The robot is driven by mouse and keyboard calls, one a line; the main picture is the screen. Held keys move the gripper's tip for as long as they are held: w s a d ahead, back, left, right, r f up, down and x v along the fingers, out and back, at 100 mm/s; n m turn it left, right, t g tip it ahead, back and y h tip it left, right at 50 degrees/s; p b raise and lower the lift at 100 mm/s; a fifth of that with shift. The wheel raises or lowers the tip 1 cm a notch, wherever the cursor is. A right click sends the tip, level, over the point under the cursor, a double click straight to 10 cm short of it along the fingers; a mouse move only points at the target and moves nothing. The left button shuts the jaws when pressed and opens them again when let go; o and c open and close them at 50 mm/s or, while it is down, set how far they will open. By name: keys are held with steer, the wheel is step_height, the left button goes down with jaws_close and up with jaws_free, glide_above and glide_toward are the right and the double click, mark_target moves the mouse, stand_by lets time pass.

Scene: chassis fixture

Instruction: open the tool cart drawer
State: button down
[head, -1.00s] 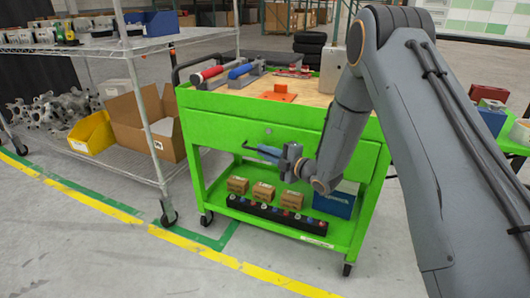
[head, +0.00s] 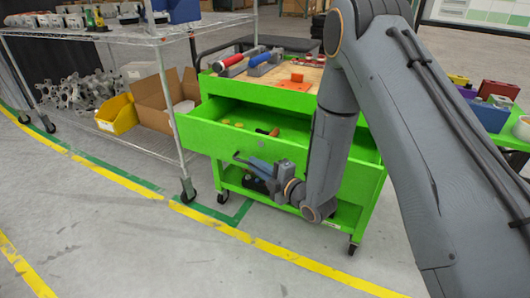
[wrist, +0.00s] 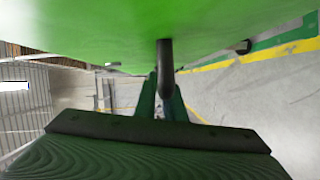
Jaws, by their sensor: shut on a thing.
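The green tool cart (head: 345,222) stands in front of me in the head view. Its drawer (head: 215,140) is pulled well out toward me, and its inside shows a few small items, among them an orange-handled tool (head: 268,132). My gripper (head: 243,160) is at the drawer's front face. In the wrist view, a dark bar handle (wrist: 165,65) on the green drawer front (wrist: 100,40) runs down between the fingers of my gripper (wrist: 165,100). The gripper is shut on this handle. My arm hides the right part of the drawer.
A wire shelf rack (head: 175,100) stands close at the left, with a yellow bin (head: 117,114) and an open cardboard box (head: 160,105) on it. Clamps and tools lie on the cart top. The floor in front of the cart is clear.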

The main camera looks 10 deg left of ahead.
steer(key=shift+s+a+p, duration=0.15)
steer(key=shift+s+a, duration=0.1)
steer(key=shift+s, duration=0.4)
steer(key=shift+s+a+p, duration=0.15)
steer(key=shift+s+a, duration=0.05)
steer(key=shift+s, duration=0.45)
steer(key=shift+s+a+p, duration=0.15)
steer(key=shift+s+a, duration=0.1)
steer(key=shift+s, duration=0.4)
steer(key=c, duration=1.8)
jaws_free()
steer(key=shift+c, duration=0.2)
steer(key=v, duration=0.7)
steer(key=shift+s+d, duration=0.25)
steer(key=shift+d, duration=0.05)
